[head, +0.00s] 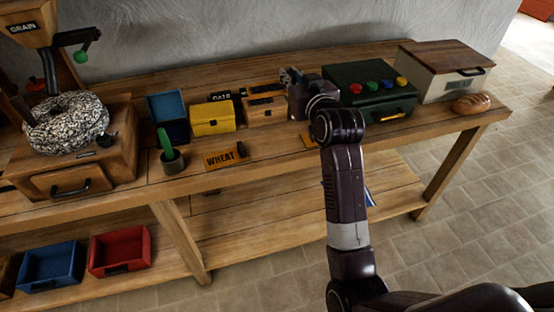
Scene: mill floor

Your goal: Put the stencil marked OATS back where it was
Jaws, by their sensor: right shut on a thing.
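A black plate with pale letters reading OATS (221,96) stands behind the yellow box. I cannot tell whether it is the stencil or a sign. An orange stencil marked WHEAT (220,159), with a black grip at its right end, lies near the table's front edge. A small orange piece (308,140) shows beside my right arm; the rest of it is hidden and no lettering shows. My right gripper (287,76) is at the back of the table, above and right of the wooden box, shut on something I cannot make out. My left gripper is out of view.
The yellow box (212,118), wooden box (264,109) and open blue box (167,107) stand in a row. Right are a dark green button box (371,90), a lidded bin (441,80) and bread (471,104). A mill stands left.

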